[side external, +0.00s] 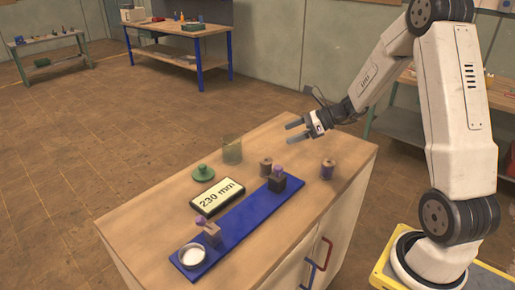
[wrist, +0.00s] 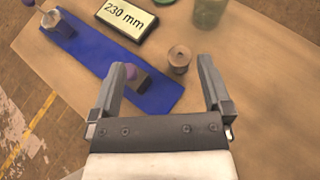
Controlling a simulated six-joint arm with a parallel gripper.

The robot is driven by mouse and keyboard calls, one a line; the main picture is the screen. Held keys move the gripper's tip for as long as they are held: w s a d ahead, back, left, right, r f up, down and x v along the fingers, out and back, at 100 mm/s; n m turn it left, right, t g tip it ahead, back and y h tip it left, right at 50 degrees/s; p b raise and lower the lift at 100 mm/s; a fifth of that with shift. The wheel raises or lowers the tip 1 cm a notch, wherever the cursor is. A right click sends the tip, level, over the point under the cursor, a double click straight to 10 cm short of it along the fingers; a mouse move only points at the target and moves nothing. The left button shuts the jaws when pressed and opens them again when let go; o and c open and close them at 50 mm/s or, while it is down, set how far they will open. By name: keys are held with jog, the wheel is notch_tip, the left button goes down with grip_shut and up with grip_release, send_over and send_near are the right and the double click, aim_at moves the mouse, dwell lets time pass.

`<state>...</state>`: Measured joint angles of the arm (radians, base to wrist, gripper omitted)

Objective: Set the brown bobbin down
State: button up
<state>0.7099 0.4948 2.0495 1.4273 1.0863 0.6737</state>
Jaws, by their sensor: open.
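Two brown bobbins stand upright on the wooden bench top in the side view. One bobbin (side external: 266,167) stands beside the far end of the blue strip, and it also shows in the wrist view (wrist: 179,60). The other bobbin (side external: 327,169) stands apart, nearer the bench's right edge; I cannot make it out in the wrist view. My gripper (side external: 291,131) is open and empty, raised above the bench. In the wrist view my gripper's (wrist: 165,67) fingers are wide apart, with the first bobbin seen between them but not touched.
A "230 mm" display (side external: 217,195), green lidded piece (side external: 202,173) and greenish glass jar (side external: 232,151) stand behind. Bare wood lies around the right bobbin.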

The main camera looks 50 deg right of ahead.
jog(key=w+a+f+n+g, duration=0.1)
jog(key=a+n+g, duration=0.2)
jog(key=n+g, duration=0.1)
jog(key=n+g+h, duration=0.6)
jog(key=h, duration=0.2)
send_near(266, 160)
notch_tip(266, 160, down, 2)
jog(key=shift+s+f, duration=0.1)
jog(key=shift+f, duration=1.5)
jog(key=shift+f, duration=0.1)
jog(key=shift+f, duration=2.5)
jog(key=shift+c, duration=0.2)
